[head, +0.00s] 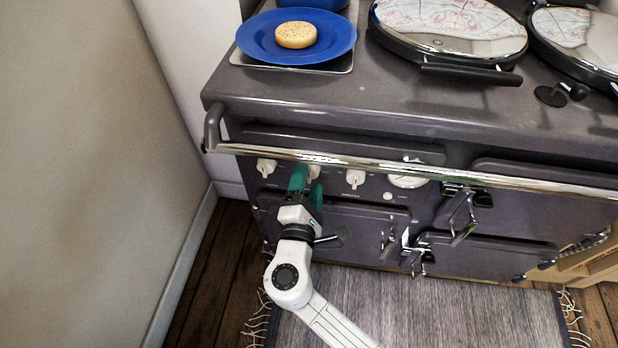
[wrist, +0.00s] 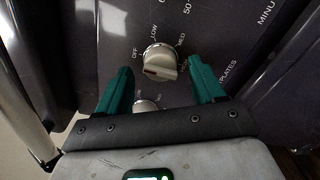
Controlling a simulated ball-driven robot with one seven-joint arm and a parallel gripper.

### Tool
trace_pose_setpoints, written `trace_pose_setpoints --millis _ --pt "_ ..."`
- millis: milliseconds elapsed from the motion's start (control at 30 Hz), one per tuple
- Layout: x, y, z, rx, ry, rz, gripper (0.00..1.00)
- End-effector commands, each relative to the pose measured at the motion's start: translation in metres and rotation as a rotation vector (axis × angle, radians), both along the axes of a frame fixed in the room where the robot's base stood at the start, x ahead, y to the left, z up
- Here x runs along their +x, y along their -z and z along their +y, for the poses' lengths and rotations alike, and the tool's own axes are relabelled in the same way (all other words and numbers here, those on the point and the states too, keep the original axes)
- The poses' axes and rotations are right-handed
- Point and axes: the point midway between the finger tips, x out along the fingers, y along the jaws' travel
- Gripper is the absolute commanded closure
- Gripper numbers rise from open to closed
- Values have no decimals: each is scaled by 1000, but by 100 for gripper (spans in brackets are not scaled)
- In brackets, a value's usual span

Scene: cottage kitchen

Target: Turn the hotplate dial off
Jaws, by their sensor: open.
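My gripper (wrist: 160,67) has green fingers spread apart on either side of the dial, with a gap visible at left; contact is unclear. In the head view my gripper (head: 307,186) is in front of the range's control panel, partly covering the middle white knob (head: 314,171).
Other white knobs stand left (head: 266,167) and right (head: 355,178) of my gripper. A chrome rail (head: 400,167) runs just above the panel. A blue plate (head: 262,50) with a crumpet (head: 296,35) sits on the range top. A wall (head: 90,150) is close on the left.

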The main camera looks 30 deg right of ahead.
Motion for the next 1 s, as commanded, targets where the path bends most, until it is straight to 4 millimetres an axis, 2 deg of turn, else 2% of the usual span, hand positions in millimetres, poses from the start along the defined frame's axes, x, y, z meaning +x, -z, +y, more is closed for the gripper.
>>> trace_pose_setpoints --millis 300,500,1000 --pt "-50 1 37 0 -4 3 32" --pt "-69 1 51 -1 -4 3 32" --pt "-74 1 54 0 -1 2 32"
